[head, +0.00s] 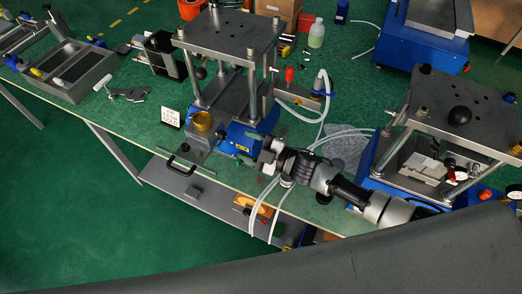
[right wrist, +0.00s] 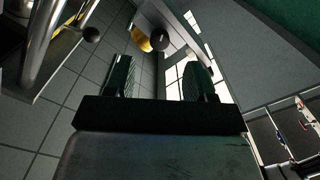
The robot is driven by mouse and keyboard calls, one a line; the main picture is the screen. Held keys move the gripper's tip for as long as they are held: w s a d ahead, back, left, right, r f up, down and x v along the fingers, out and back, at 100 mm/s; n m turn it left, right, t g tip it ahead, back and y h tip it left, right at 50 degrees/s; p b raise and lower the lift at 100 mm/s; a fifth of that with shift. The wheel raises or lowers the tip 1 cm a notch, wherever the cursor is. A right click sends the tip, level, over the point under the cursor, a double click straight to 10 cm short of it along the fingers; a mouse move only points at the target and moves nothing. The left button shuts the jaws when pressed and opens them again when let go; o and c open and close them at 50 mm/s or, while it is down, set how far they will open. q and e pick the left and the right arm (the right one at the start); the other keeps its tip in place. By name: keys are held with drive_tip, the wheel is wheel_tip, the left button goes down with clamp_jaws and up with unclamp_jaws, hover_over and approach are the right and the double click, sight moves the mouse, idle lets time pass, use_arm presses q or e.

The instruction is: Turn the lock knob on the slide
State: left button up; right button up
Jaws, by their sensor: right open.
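The slide (head: 188,151) is a grey metal plate sticking out from the front of the middle press. A round brass knob (head: 201,120) sits upright on it, and a black bar handle (head: 180,166) is at its front end. My right gripper (head: 265,156) is open and empty, to the right of the slide, apart from the knob. In the right wrist view its two fingers (right wrist: 159,78) stand wide apart with nothing between them. A yellow part (right wrist: 142,41) shows beyond the fingers, partly hidden by a dark ball; I cannot tell whether it is the knob. My left gripper is not in view.
The press (head: 233,92) has steel posts and a top plate close behind the slide. White hoses (head: 322,100) run to the right of it. A small sign (head: 171,118) and a metal clamp (head: 127,93) stand to the left. Another press (head: 455,120) is at the right.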

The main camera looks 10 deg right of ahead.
drive_tip(key=shift+b+v, duration=0.4)
drive_tip(key=shift+v, duration=1.9)
